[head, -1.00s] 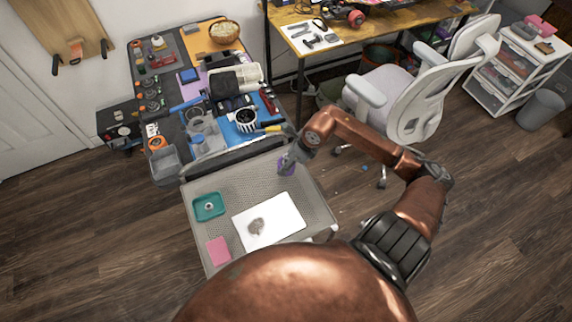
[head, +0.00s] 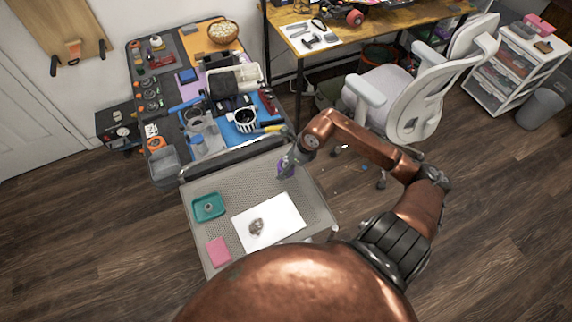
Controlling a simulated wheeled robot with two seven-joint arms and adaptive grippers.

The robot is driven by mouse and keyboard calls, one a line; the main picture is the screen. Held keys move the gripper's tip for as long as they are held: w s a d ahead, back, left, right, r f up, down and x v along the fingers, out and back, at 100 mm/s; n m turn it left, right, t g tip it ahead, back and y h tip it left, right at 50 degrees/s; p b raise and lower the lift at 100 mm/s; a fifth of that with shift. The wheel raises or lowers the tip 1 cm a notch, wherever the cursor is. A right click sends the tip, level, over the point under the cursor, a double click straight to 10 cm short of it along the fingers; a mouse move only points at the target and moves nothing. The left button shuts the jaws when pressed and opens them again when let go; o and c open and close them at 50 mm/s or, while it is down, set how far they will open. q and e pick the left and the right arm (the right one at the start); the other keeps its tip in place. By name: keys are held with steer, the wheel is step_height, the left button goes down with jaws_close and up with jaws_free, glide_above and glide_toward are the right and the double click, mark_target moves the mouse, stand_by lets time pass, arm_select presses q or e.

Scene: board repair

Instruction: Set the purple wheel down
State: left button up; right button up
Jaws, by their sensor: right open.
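The purple wheel (head: 283,172) is at the upper right part of the grey perforated cart top (head: 232,180). It shows small and partly hidden by my right gripper (head: 286,166). My right gripper is open and points down right at the wheel, with its fingers close around or beside it. I cannot tell whether the fingers touch it. The wheel appears to rest on the cart top. My left gripper is not in view.
The cart top also holds a teal tray (head: 208,206), a white sheet (head: 283,218) with a small grey-brown heap (head: 256,227), and a pink pad (head: 218,250). A cluttered workbench (head: 215,75) stands behind. A white chair (head: 405,95) is to the right.

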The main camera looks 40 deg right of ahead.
steer(key=p+v, duration=0.1)
steer(key=v, duration=1.1)
steer(key=shift+r+p, duration=0.15)
steer(key=shift+p, duration=0.25)
